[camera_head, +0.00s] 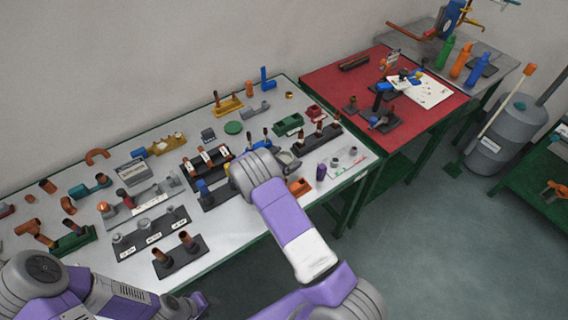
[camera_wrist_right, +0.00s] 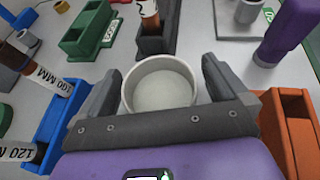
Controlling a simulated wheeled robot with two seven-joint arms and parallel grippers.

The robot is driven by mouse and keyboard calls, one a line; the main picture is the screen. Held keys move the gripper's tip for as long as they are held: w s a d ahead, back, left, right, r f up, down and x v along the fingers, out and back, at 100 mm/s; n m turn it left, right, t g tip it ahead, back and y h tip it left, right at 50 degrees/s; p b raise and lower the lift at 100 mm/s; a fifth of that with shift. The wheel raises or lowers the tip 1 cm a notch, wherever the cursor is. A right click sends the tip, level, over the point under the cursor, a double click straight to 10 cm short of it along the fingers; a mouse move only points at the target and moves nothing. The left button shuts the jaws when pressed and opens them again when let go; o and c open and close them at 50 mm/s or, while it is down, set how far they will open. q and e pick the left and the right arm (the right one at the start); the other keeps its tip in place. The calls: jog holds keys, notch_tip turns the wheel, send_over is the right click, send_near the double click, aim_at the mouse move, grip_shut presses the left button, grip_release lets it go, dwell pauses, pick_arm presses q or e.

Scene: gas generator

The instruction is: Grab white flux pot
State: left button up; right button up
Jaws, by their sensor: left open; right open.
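The white flux pot (camera_wrist_right: 158,88) is a round, pale, open-topped pot, seen from above in the right wrist view. It stands between the two dark fingers of my right gripper (camera_wrist_right: 160,72). The fingers are open on either side of it; the left finger is close to its wall, and I cannot tell whether it touches. In the head view my right gripper (camera_head: 285,160) is over the right part of the white table, and my wrist mostly hides the pot. My left gripper (camera_head: 198,303) is low in the head view, off the table's front edge, open and apart from the pot.
An orange block (camera_wrist_right: 287,125) stands right of the pot and a blue holder (camera_wrist_right: 55,110) with labelled tubes stands left. A green holder (camera_wrist_right: 92,30) and a purple bottle (camera_wrist_right: 290,32) are behind. The white table (camera_head: 130,268) is crowded; a red table (camera_head: 325,85) adjoins it.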

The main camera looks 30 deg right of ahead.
jog(key=shift+c, duration=0.3)
jog(key=c, duration=1.1)
jog(key=shift+o, duration=0.2)
jog(key=shift+r, duration=0.1)
